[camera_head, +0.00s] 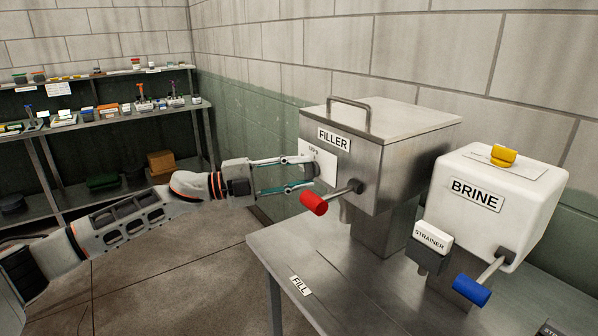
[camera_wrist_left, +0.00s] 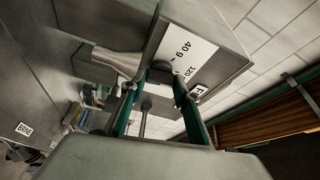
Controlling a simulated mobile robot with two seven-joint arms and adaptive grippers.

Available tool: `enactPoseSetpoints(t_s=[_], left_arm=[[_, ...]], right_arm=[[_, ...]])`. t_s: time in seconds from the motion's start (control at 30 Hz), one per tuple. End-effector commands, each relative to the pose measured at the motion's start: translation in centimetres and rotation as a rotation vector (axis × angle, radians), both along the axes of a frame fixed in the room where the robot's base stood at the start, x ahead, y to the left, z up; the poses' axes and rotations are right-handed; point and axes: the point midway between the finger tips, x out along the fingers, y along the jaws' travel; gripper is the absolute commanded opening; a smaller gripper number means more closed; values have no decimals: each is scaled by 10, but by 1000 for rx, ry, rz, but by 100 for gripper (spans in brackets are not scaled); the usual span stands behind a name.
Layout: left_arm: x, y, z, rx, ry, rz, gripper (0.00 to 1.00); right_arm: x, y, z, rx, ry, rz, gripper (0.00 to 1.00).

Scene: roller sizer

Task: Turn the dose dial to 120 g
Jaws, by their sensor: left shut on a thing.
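The filler (camera_head: 400,150) is a steel box with a handle on its lid and a "FILLER" label. A white scale plate (camera_head: 327,160) is on its left face; in the wrist view the plate (camera_wrist_left: 191,50) reads "40 g" and "120 g". My left gripper (camera_head: 314,174) is at this plate, shut on the dark dose dial (camera_wrist_left: 160,75). The fingers hide much of the dial, and I cannot tell which mark it points to. My right gripper is in neither view.
A red-ended lever (camera_head: 314,203) sticks out just below my left gripper. The white brine tank (camera_head: 500,195), with a yellow knob and a blue-ended lever (camera_head: 472,290), stands to the right beside a strainer box (camera_head: 430,245). Loaded shelves (camera_head: 110,118) stand at the back left.

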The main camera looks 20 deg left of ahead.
Motion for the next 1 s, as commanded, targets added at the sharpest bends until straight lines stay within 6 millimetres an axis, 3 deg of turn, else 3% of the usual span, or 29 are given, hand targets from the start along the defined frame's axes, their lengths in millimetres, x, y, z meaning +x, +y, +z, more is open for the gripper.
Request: enactPoseSetpoints(t_s=[0.27,0.3,0.37,0.77,1.0], left_arm=[[-1,-1,-1,3,-2,-2,9],[-1,-1,-1,3,-2,-2,33],[-1,-1,-1,3,-2,-2,47],[-2,3,-1,1,0,1,47],[-19,34,-5,4,2,2,47]], right_arm=[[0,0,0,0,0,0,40],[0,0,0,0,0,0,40],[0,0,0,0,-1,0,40],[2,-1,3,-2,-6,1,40],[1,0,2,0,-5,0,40]])
